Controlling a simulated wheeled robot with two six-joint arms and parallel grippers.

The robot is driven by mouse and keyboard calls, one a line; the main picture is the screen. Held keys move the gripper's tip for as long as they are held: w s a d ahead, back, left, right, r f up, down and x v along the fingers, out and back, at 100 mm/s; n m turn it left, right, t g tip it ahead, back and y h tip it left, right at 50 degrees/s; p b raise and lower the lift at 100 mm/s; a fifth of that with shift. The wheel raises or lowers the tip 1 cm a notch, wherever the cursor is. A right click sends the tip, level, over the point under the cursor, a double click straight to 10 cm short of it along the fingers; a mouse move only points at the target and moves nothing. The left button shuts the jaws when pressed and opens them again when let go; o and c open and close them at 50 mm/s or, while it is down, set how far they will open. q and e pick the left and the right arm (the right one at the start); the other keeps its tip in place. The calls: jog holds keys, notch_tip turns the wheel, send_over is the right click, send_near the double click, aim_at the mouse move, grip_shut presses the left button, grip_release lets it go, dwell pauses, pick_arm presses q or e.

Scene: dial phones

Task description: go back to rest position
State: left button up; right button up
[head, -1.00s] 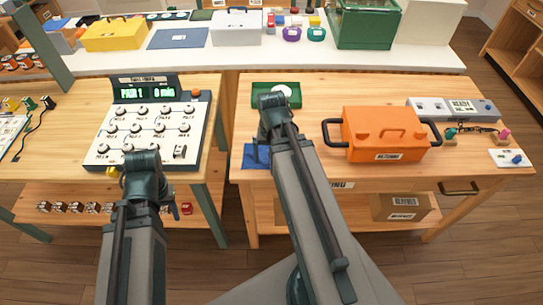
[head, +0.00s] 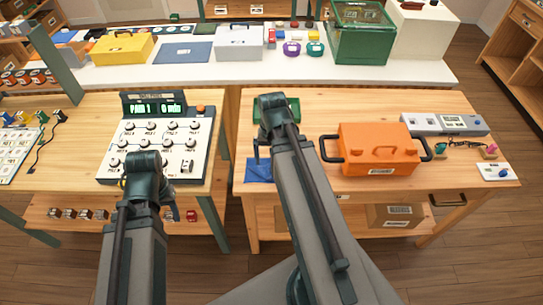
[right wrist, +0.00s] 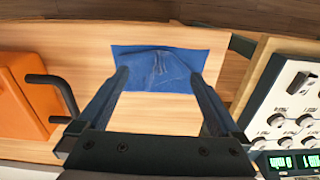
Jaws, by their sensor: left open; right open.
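My left gripper (head: 146,188) shows in the head view in front of the white dial panel (head: 108,171), whose green display is lit. It is open, and its fingers are mostly hidden behind my arm. My right gripper (head: 268,130) hangs at the left end of the right wooden table (head: 330,108), near a green tray (head: 292,103) and a blue cloth (head: 257,172). The right wrist view shows its fingers (right wrist: 160,76) open and empty, with the blue cloth (right wrist: 158,66) lying on the wood beyond them.
An orange case (head: 378,138) with black handles stands right of my right arm. A grey device (head: 445,123) lies behind it. A narrow gap separates the two tables. A white bench (head: 185,75) with several boxes runs along the back. Wooden floor (head: 480,250) is clear at right.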

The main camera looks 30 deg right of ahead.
jog(key=s+a+n+h, duration=0.1)
jog(key=a+n, duration=0.9)
jog(key=a, duration=1.3)
jog(key=shift+s, duration=0.85)
